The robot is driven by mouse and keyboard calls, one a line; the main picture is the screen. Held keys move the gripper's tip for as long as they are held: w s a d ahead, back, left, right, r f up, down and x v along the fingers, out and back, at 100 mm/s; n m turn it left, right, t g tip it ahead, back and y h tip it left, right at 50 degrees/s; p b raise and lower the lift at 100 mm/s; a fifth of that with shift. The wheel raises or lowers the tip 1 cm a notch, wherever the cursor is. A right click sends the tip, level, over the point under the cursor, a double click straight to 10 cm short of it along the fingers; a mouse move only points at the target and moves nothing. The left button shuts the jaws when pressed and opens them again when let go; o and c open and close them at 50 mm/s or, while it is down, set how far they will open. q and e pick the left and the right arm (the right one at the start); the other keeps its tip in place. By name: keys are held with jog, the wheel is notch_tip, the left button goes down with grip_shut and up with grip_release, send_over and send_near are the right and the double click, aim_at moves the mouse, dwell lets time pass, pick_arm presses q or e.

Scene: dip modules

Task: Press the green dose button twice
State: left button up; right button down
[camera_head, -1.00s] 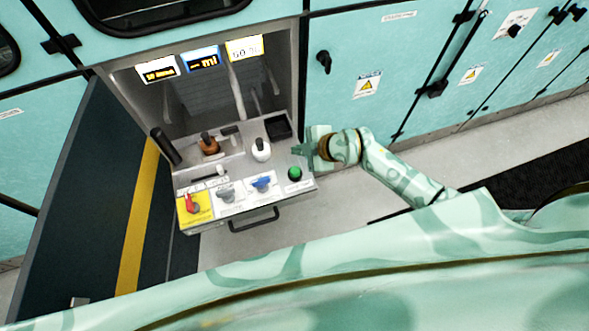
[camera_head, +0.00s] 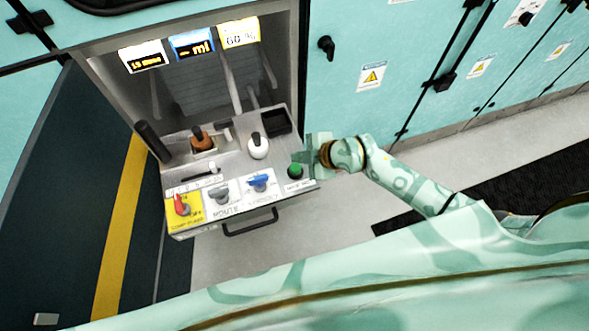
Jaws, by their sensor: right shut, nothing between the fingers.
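The green dose button (camera_head: 295,171) is a round green cap on a dark base at the right end of the control panel (camera_head: 232,163). My right gripper (camera_head: 299,157) is shut and empty. It comes in from the right, with its fingertips beside the green button at its upper right in the picture. I cannot tell whether the fingertips touch the button. My left gripper is not in view.
A blue handle (camera_head: 259,181), a grey handle (camera_head: 220,193) and a red switch (camera_head: 182,204) line the panel's front row. A white knob (camera_head: 258,147) and an orange-brown knob (camera_head: 202,139) stand behind. Three small displays hang above. A dark drawer handle (camera_head: 251,222) juts out below.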

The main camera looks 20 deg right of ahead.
aim_at(292, 165)
notch_tip(292, 165, down, 2)
jog(key=shift+f+b, duration=0.1)
jog(key=shift+b, duration=0.2)
jog(key=shift+f, duration=0.15)
dwell(1.8)
jog(key=shift+f, duration=0.25)
jog(key=shift+f, duration=0.6)
dwell(0.7)
jog(key=shift+r, duration=0.1)
jog(key=shift+r+p, duration=0.95)
jog(key=shift+p, duration=0.2)
